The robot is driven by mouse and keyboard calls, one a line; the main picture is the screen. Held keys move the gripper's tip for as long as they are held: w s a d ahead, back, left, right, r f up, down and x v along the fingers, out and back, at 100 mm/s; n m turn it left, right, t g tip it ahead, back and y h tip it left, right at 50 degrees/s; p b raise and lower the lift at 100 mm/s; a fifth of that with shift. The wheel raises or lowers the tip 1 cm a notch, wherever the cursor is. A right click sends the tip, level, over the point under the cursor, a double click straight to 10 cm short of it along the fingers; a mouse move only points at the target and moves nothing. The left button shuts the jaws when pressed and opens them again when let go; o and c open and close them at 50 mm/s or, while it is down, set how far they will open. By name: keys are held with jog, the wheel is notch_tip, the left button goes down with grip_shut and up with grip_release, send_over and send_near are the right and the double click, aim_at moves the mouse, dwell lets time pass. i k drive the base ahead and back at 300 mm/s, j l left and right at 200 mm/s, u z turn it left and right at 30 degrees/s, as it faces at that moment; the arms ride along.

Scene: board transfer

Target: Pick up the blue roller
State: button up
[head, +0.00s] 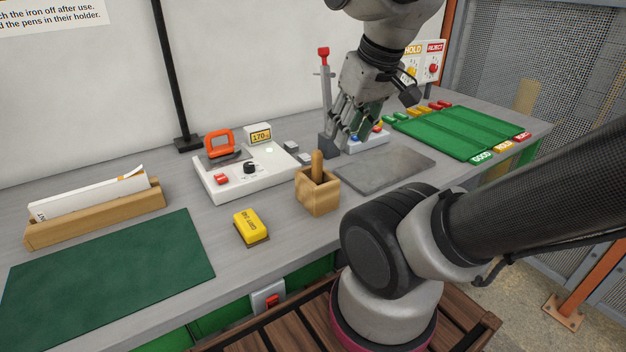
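My gripper (352,132) points down over a small white holder (372,142) toward the back of the grey bench. Small bits of blue show beside and behind the fingers at this holder; they may be the blue roller, but the fingers hide most of that spot. A little red shows there too. I cannot tell whether the fingers are open or closed on anything.
A grey plate (385,168) lies in front of the holder. A wooden block holder (317,197), a white station with an orange-handled iron (220,143) and a yellow block (250,227) stand to the left. A green tray (450,133) lies to the right. A red-topped lever (324,75) stands close behind my gripper.

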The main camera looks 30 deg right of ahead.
aim_at(317, 179)
jog(key=k+j, duration=0.25)
jog(key=k+j+z, duration=0.1)
jog(key=k+j, duration=0.2)
jog(key=k, duration=0.15)
jog(key=z, duration=1.55)
jog(key=k+l, duration=0.05)
